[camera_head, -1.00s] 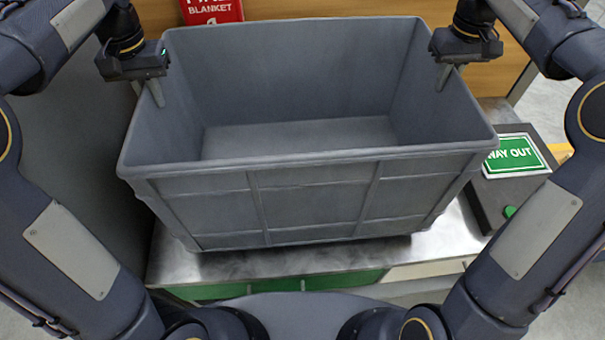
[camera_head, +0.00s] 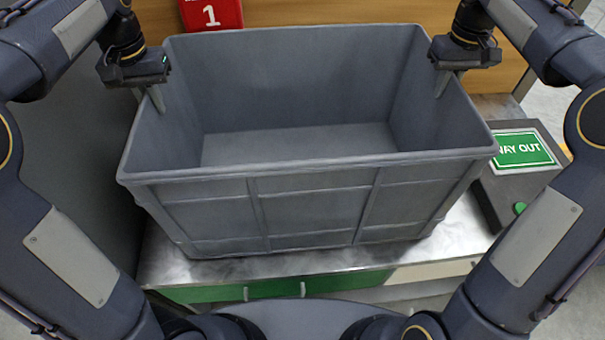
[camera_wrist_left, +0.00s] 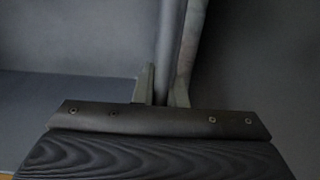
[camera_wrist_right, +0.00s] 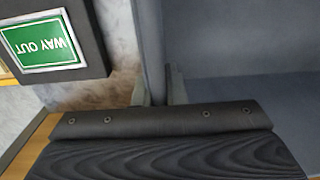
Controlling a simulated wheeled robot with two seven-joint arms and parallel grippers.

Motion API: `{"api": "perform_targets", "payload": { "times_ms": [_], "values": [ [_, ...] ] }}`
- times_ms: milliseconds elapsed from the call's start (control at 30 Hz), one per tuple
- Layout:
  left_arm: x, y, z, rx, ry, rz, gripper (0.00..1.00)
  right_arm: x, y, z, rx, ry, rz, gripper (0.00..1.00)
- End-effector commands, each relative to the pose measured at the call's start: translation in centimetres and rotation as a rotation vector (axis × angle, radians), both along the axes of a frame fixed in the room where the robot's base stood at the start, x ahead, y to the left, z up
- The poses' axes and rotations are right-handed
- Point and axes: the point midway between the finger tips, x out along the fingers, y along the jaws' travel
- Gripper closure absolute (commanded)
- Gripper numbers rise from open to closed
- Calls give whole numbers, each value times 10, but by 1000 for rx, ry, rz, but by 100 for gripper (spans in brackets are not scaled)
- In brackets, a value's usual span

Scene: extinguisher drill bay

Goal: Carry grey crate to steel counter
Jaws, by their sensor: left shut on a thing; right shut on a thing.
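The grey crate (camera_head: 310,205) is upright and looks empty, over the steel counter (camera_head: 460,232). I cannot tell whether its base touches the top. My left gripper (camera_head: 156,98) is shut on the crate's left rim and my right gripper (camera_head: 443,83) on its right rim. In the left wrist view the fingers (camera_wrist_left: 160,88) straddle the crate wall (camera_wrist_left: 70,45). In the right wrist view the fingers (camera_wrist_right: 157,88) also straddle the wall, with the crate's inside (camera_wrist_right: 235,45) to the right. The crate hides most of the counter top.
A dark box with a green WAY OUT sign (camera_head: 522,149) and a green button stands close to the crate's right side. A red box marked 1 (camera_head: 210,13) is behind it. A grey panel (camera_head: 75,170) stands left. Bare counter shows at the front and right.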

Motion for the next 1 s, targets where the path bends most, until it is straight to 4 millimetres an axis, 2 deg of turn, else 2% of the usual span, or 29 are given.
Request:
{"api": "perform_targets", "payload": {
  "times_ms": [33, 200, 467, 567, 667, 1000],
  "values": [
    [0, 0, -2, 0, 0, 0, 87, 0, 0, -2, 0, -1, 0, 87],
    [0, 0, -1, 0, 0, 0, 67, 0, 0, -1, 0, 0, 0, 67],
    [0, 0, 0, 0, 0, 0, 67, 0, 0, -1, 0, 0, 0, 67],
    [1, 0, 7, 0, -3, 0, 67, 0, 0, 0, 0, 0, 0, 67],
    [1, 0, 21, 0, -5, 0, 67, 0, 0, 0, 0, 0, 0, 67],
    [1, 0, 92, 0, -3, 0, 67, 0, 0, -1, 0, 0, 0, 67]
  ]
}}
